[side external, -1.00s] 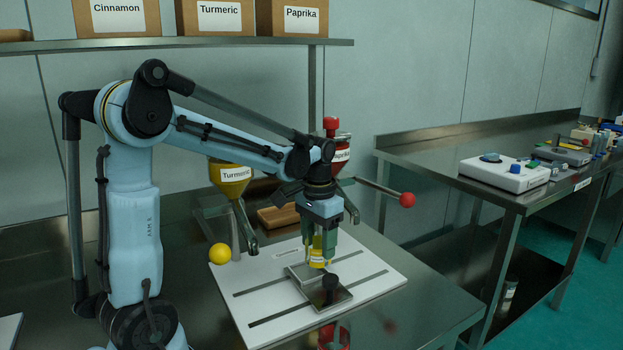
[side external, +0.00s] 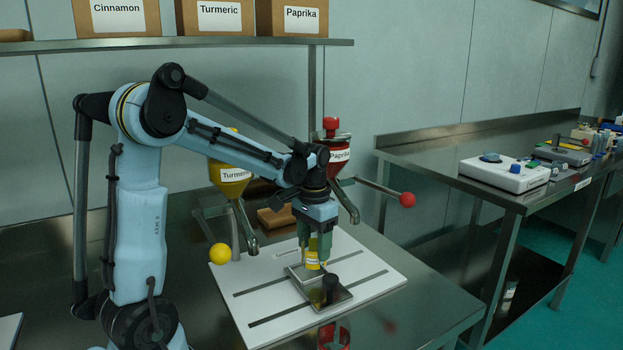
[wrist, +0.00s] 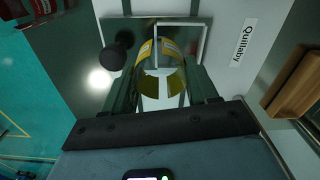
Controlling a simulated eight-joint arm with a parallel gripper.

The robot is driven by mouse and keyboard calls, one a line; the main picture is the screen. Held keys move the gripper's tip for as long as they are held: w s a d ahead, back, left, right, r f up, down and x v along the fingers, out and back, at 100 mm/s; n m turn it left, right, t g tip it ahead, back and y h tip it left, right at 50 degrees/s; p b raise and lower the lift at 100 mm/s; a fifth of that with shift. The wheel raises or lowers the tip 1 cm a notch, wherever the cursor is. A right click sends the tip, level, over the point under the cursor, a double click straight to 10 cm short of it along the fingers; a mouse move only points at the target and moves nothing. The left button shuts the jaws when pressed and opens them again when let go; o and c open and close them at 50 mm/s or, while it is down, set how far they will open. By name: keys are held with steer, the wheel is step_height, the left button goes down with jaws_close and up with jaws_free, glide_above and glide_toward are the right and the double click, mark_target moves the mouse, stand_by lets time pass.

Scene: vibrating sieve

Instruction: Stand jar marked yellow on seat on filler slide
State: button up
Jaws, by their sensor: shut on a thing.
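The jar marked yellow (side external: 312,261) is upright between the jaws of my gripper (side external: 315,250), which is shut on it. In the wrist view the jar (wrist: 160,82) shows its yellow band between the two green fingers (wrist: 160,88). The filler slide (side external: 336,299) is a metal plate with a raised frame and a black knob (side external: 330,289). The jar is over the frame at the slide's back left. I cannot tell whether its base touches the seat. The frame (wrist: 183,24) also shows around the jar's far end in the wrist view.
The slide lies on a white slotted board (side external: 375,268). A Turmeric hopper (side external: 232,175) and a Paprika hopper (side external: 340,156) stand behind, with spouts and ball-ended levers near my arm. The board's front right is clear.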

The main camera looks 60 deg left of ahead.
mark_target(308, 249)
steer(key=shift+a+f, duration=0.9)
steer(key=shift+a, duration=0.2)
stand_by(0.6)
steer(key=shift+a+f, duration=0.2)
steer(key=shift+a, duration=0.1)
steer(key=shift+w+a, duration=0.1)
steer(key=shift+f, duration=0.8)
stand_by(0.8)
steer(key=o, duration=1.3)
steer(key=shift+r, duration=0.1)
